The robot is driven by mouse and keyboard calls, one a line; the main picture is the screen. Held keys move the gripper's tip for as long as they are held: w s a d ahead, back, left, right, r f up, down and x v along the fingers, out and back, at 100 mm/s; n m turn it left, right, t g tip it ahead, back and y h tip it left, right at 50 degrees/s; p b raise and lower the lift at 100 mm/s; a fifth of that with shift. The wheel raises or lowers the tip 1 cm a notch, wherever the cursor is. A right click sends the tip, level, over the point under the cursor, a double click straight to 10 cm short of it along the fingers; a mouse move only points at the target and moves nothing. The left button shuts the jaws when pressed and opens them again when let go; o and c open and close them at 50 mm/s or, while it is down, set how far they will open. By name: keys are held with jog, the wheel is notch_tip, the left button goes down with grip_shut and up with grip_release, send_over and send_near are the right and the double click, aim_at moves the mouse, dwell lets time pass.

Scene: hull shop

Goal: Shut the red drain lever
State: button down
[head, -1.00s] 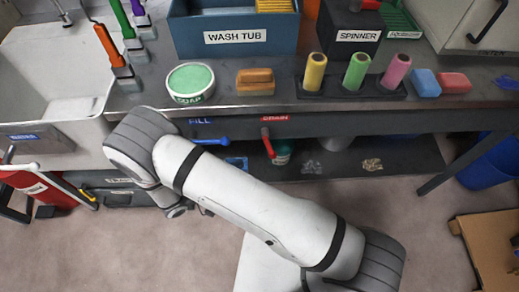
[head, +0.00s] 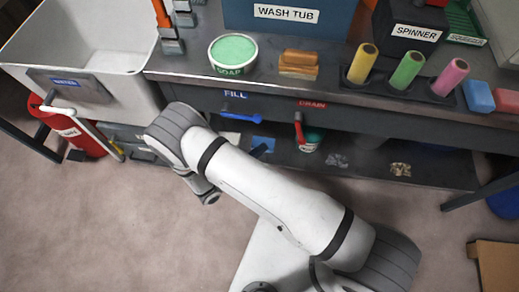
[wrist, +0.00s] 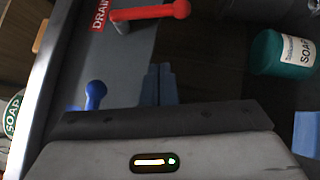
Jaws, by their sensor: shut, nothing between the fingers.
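The red drain lever (head: 299,128) hangs downward below the red DRAIN label (head: 313,104) on the dark front panel under the counter. In the wrist view the lever (wrist: 150,13) runs from beside the DRAIN label (wrist: 99,14) to its round red knob at the top. My gripper (wrist: 159,70) shows there as two blue-grey fingers, shut and empty. Its tips are below the lever in that picture, apart from it. In the head view my gripper is mostly hidden behind my arm, left of the lever.
A blue lever (head: 240,122) points sideways under the FILL label (head: 234,95), close to my gripper; its knob shows in the wrist view (wrist: 95,91). A teal soap jar (head: 312,139) stands on the lower shelf behind the red lever. The counter edge overhangs. The floor in front is clear.

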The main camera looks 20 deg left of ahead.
aim_at(300, 130)
jog(key=w+d+r+p, duration=0.2)
jog(key=w+d, duration=0.4)
jog(key=d, duration=0.1)
jog(key=shift+w, duration=0.15)
jog(key=shift+d+r, duration=0.1)
